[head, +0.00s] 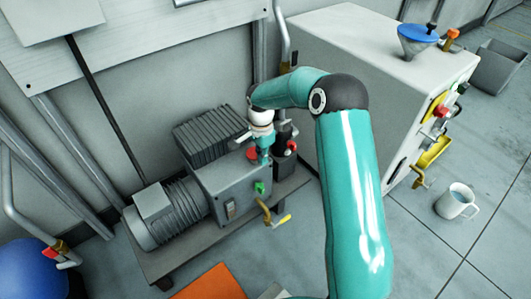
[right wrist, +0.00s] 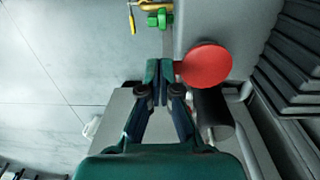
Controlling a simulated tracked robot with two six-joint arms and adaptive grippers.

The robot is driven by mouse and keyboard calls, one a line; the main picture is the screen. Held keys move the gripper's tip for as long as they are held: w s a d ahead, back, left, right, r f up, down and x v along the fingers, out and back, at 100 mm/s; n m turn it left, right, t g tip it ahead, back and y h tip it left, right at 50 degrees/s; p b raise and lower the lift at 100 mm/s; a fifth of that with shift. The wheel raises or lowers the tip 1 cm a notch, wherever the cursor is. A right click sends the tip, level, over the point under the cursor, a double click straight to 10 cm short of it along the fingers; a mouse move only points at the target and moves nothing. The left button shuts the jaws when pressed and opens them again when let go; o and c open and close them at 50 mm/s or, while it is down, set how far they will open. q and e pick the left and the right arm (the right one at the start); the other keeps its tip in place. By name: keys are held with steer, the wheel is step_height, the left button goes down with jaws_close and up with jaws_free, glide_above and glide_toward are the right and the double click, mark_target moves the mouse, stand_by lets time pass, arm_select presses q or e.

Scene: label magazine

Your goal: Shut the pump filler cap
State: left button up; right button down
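The pump (head: 232,188) is a grey machine with a ribbed motor, standing on a low bench by the wall. A red round cap (head: 252,153) shows at its top, partly hidden by my right gripper (head: 262,158). In the right wrist view the cap is a flat red disc (right wrist: 206,63), just right of my right gripper (right wrist: 160,70). The two fingertips are close together with nothing visible between them. The right fingertip is at the disc's edge; I cannot tell whether they touch. The cap's tilt and the filler opening are not clear. My left gripper is not in view.
A green knob (head: 260,188) and a yellow-handled tap (head: 272,216) are on the pump's front. A black cylinder (right wrist: 213,112) stands close beside the cap. A large grey cabinet (head: 375,60) is to the right, with a mug (head: 455,201) on the floor.

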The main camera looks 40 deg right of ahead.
steer(key=shift+w+r, duration=0.1)
steer(key=shift+r, duration=0.55)
step_height(320, 180, up, 4)
steer(key=p, duration=0.3)
steer(key=shift+f, duration=0.15)
step_height(320, 180, up, 10)
steer(key=p, duration=0.3)
steer(key=shift+f, duration=0.2)
